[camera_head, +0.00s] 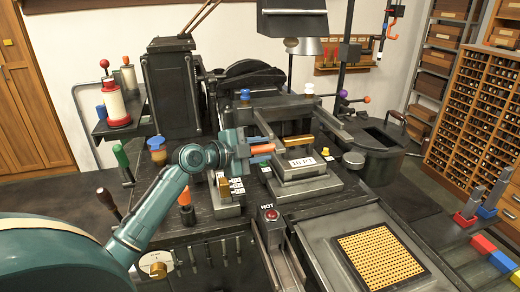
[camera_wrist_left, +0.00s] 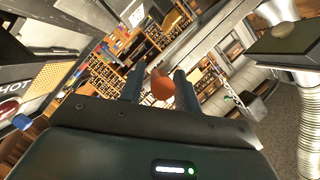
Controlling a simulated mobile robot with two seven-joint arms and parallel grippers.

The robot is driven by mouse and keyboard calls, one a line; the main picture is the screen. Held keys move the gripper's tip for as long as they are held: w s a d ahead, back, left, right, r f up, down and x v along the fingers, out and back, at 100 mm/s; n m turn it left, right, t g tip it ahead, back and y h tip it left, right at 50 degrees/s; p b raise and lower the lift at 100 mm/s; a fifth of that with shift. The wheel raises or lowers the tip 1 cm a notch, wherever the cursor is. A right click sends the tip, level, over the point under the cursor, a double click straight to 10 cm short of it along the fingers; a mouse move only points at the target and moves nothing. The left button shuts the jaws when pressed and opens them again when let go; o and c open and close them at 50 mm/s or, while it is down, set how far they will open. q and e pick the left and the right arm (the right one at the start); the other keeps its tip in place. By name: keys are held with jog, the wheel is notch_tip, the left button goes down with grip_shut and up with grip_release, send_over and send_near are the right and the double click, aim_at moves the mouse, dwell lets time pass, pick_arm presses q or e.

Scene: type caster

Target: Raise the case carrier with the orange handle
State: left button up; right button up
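An orange handle (camera_head: 262,149) juts out between the fingers of my left gripper (camera_head: 264,150) in the head view, beside the block labelled "16 PT" (camera_head: 302,163). In the left wrist view the rounded orange end (camera_wrist_left: 162,86) shows between the two dark fingers of the left gripper (camera_wrist_left: 160,88). The fingers stand apart, with a visible gap on the left side of the orange end. I cannot tell whether the other finger touches it. The carrier body that the handle belongs to is hard to make out behind the gripper. My right gripper is not in view.
A red button marked HOT (camera_head: 271,214) and a tray with a yellow grid (camera_head: 380,256) lie nearer. A dark pot (camera_head: 375,140) stands at the right. Dark machine parts crowd the back.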

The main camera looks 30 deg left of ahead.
pick_arm(q)
jog(key=c, duration=0.5)
grip_shut()
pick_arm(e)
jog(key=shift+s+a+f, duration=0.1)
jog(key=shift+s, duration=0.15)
pick_arm(q)
jog(key=shift+a+r, duration=0.1)
